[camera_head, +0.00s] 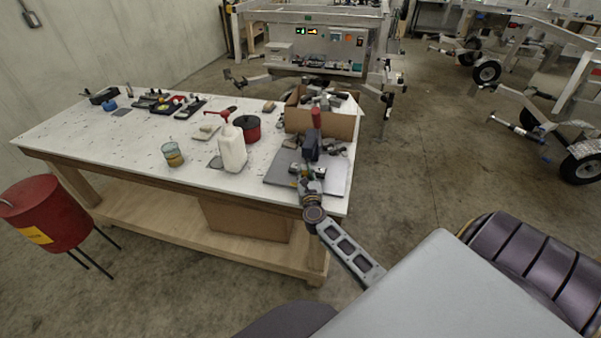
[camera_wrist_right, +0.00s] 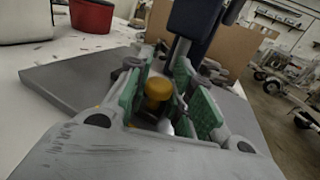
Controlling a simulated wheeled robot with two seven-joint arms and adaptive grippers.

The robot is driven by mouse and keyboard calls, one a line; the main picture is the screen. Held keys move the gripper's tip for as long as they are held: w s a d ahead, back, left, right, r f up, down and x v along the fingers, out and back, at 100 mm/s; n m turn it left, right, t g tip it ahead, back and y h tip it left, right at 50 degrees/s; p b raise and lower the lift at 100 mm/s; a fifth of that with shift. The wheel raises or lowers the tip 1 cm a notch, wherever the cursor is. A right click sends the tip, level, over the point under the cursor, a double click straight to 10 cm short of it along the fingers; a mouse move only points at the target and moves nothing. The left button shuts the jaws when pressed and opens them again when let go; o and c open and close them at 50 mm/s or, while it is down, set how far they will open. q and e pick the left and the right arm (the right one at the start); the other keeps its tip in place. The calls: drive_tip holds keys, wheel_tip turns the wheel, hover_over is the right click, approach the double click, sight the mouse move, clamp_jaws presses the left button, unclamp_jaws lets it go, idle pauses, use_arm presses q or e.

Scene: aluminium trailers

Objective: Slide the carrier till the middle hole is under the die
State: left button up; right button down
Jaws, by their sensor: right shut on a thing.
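A dark blue press (camera_head: 311,146) with a red handle (camera_head: 316,118) stands on a grey plate (camera_head: 279,178) near the right end of the bench. Its dark blue body (camera_wrist_right: 193,20) fills the upper part of the right wrist view. My right gripper (camera_head: 308,183) is low in front of it. In the wrist view its green-padded fingers (camera_wrist_right: 165,92) are shut around a yellow knob (camera_wrist_right: 159,89), which seems to belong to the carrier. The carrier's body and holes are hidden by the fingers, and I cannot make out the die. My left gripper is not in view.
A cardboard box of parts (camera_head: 337,124) stands close behind the press. A white bottle (camera_head: 232,150), a red pot (camera_head: 248,127) and a tin (camera_head: 173,154) stand to the left. The bench's right edge is near the press.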

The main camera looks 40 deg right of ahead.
drive_tip(key=c, duration=1.3)
unclamp_jaws()
drive_tip(key=shift+a, duration=0.1)
drive_tip(key=shift+v, duration=5.95)
